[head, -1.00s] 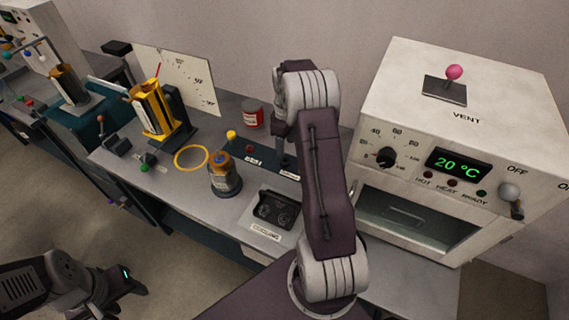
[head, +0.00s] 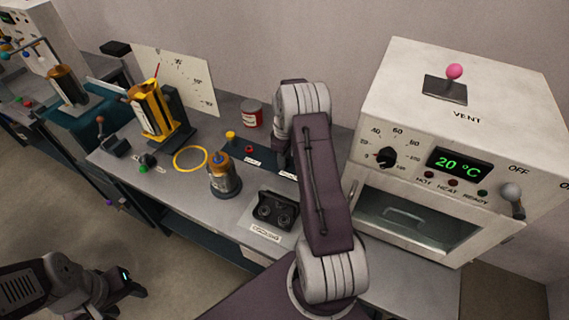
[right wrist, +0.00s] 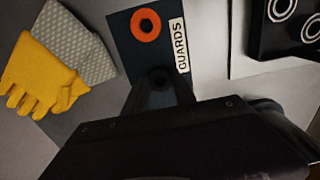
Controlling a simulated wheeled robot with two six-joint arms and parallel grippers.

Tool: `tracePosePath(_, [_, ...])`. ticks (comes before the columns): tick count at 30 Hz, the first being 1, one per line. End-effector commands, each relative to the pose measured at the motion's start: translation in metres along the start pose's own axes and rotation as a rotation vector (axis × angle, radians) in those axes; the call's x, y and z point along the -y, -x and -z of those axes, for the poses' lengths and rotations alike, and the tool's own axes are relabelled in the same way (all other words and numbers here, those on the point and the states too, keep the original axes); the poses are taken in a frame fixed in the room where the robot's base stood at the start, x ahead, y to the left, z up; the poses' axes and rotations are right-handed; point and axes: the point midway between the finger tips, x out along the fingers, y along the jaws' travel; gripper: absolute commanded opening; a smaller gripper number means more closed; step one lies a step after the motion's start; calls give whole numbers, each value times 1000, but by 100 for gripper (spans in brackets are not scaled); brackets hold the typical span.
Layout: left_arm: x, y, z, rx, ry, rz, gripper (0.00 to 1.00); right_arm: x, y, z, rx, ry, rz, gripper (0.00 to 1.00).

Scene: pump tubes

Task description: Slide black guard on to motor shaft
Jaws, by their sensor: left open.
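The motor (head: 224,177), a grey cylinder with an orange and blue top, stands upright on the bench. Its shaft is too small to make out. A dark, round-topped shape (right wrist: 160,82) with a small hole shows at my right gripper over the mat. I cannot tell whether it is the black guard or part of the gripper. My right gripper is mostly hidden behind my arm in the head view. My left gripper (head: 130,285) is open and empty at lower left, away from the bench.
A black two-ring couplings block (head: 275,210) stands right of the motor. A yellow ring (head: 190,158) lies to its left. The oven (head: 440,130) bounds the right side. A red can (head: 252,114) stands behind. A yellow glove (right wrist: 38,78) lies beside the mat.

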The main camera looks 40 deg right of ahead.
Motion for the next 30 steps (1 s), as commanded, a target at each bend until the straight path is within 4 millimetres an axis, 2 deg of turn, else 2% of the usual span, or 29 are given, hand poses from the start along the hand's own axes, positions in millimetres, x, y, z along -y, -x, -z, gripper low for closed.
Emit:
tracePosePath(11, [0, 0, 0, 0, 0, 0, 51, 0, 4, 0, -1, 0, -1, 0])
tracePosePath(14, [0, 1, 0, 0, 0, 0, 51, -1, 16, 1, -2, 0, -3, 0])
tracePosePath(18, [0, 3, 0, 0, 0, 0, 51, -1, 44, 1, -3, 0, -4, 0])
tracePosePath(30, [0, 0, 0, 0, 0, 0, 51, 46, 94, -76, -1, -3, -2, 0])
